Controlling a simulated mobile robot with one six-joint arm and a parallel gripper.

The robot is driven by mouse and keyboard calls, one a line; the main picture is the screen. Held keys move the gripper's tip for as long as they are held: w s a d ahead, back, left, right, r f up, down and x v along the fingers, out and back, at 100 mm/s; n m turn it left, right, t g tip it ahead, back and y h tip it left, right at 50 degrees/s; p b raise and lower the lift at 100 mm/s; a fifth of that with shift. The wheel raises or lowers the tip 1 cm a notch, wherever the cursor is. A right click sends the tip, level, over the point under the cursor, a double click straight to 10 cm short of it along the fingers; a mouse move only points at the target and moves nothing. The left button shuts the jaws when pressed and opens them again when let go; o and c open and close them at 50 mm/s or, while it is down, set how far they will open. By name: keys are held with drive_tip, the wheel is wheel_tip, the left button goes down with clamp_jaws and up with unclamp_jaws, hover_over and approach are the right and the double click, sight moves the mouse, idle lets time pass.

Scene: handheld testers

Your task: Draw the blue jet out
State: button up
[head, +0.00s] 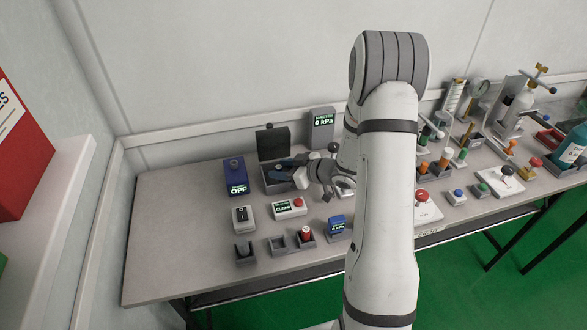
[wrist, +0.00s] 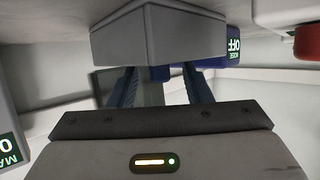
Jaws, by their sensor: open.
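My gripper (head: 287,162) is open, with dark blue fingers reaching over the grey box (head: 279,186) that has a raised dark lid (head: 272,142). In the wrist view my gripper (wrist: 160,75) points at a grey block-like body, and its fingertips are partly hidden behind it. I cannot make out a blue jet in either view; the inside of the grey box is mostly hidden by my gripper. Small grey holders stand at the front: one with a dark peg (head: 244,247), one that looks empty (head: 278,245) and one with a red piece (head: 305,234).
A blue unit reading OFF (head: 236,178) stands left of the box. A rocker switch (head: 242,218), a CLEAR unit with a red button (head: 289,208), and a blue kPa gauge (head: 337,224) stand in front. A grey MASTER unit (head: 321,128) stands behind. The table's left end is clear.

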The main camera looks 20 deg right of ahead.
drive_tip(key=shift+c, duration=0.2)
clamp_jaws()
drive_tip(key=c, duration=0.7)
unclamp_jaws()
clamp_jaws()
